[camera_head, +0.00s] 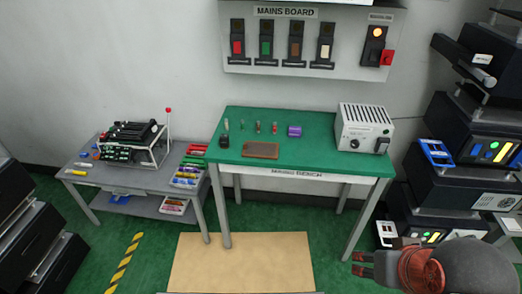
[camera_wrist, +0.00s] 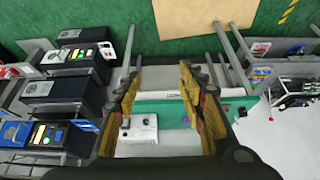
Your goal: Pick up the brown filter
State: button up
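A flat brown rectangular piece (camera_head: 261,150) lies on the green-topped bench (camera_head: 315,172) near its front edge. It is the clearest brown thing on the bench, but I cannot tell if it is the filter or a tray. Several small upright pieces, one of them reddish-brown (camera_head: 258,127), stand behind it, too small to make out. My gripper (camera_head: 354,264) is at the lower right in the head view, in front of the bench and well away from these pieces. In the wrist view its two fingers (camera_wrist: 160,72) are spread with nothing between them.
A purple block (camera_head: 294,131) and a white box-like device (camera_head: 364,128) stand on the bench. A mains board (camera_head: 310,45) hangs above. A grey table (camera_head: 130,178) with a rack is at left; dark equipment stacks (camera_head: 470,135) are at right. A tan mat (camera_head: 240,262) lies on the floor.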

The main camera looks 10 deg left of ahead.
aim_at(251, 148)
jog(key=i+l, duration=0.1)
jog(key=i, duration=0.45)
jog(key=i+l+u, duration=0.15)
jog(key=i, duration=0.4)
